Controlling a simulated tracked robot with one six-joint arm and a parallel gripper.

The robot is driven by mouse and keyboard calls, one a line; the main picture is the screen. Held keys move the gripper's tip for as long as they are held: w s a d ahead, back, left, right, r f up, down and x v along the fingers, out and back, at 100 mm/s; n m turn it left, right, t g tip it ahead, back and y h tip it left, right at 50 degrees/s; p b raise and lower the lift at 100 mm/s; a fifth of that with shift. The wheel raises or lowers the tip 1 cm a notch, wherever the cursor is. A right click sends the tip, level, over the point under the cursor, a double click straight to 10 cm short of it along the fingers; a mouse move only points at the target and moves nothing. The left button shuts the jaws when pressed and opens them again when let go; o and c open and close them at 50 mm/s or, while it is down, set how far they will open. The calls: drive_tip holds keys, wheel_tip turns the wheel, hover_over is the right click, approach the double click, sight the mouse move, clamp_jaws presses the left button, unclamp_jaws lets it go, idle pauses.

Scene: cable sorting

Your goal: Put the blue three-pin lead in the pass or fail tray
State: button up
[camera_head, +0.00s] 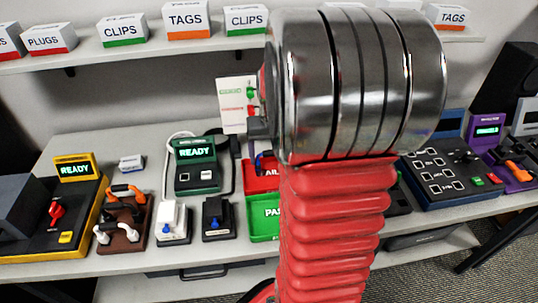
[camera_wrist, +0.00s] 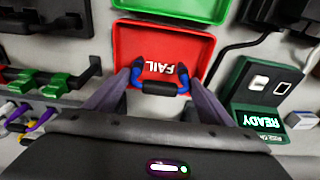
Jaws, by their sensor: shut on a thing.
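My gripper (camera_wrist: 158,91) is shut on the blue three-pin lead (camera_wrist: 158,88), which has a black middle and blue ends. In the wrist view the lead lies across the lower part of the red FAIL tray (camera_wrist: 126,40). I cannot tell whether it touches the tray floor. The green PASS tray (camera_wrist: 180,8) adjoins the red one. In the head view the red tray (camera_head: 262,183) and the green tray (camera_head: 263,228) are partly hidden behind my arm. A bit of blue shows above the red tray.
A green tester (camera_head: 195,165) reading READY stands left of the trays, with a cable beside it. A white block (camera_head: 173,222) and a black block (camera_head: 218,217) hold blue-topped plugs. A brown rack (camera_head: 124,222) holds orange and white leads. Labelled boxes line the shelf above.

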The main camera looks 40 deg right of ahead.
drive_tip(key=shift+f, duration=0.85)
idle(1.4)
drive_tip(key=o, duration=1.3)
drive_tip(key=shift+o, duration=0.2)
drive_tip(key=shift+r, duration=4)
drive_tip(key=shift+s, duration=0.15)
